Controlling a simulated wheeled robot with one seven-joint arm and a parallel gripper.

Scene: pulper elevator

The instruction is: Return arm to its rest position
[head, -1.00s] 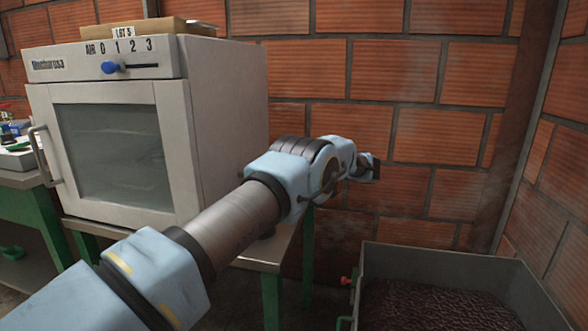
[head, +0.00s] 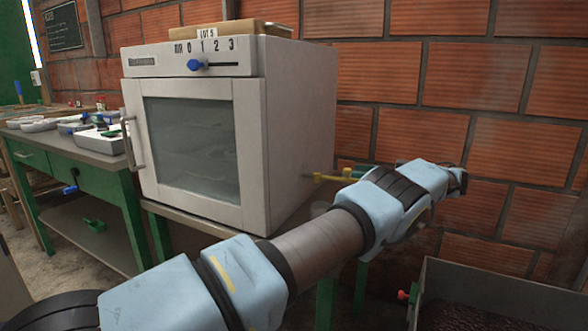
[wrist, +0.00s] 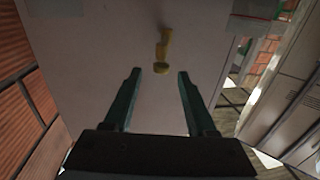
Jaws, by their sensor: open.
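My arm reaches from the lower left to the right across the head view, in front of the oven-like cabinet. My gripper shows in the wrist view (wrist: 158,90), with its two dark green fingers apart and nothing between them. In the head view the fingers are hidden behind the wrist. The white cabinet (head: 300,120) has a closed glass door and a blue slider knob (head: 194,65) near the 0 mark. A yellow lever or tap (head: 335,178) sticks out from the cabinet's right side. It also shows ahead of the fingertips in the wrist view (wrist: 163,52).
A green bench (head: 60,140) with trays stands at the left. A cardboard box (head: 215,27) marked LOT 5 lies on the cabinet. A grey bin (head: 480,275) with dark contents and a red knob stands at the lower right. A brick wall (head: 445,70) closes off the back.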

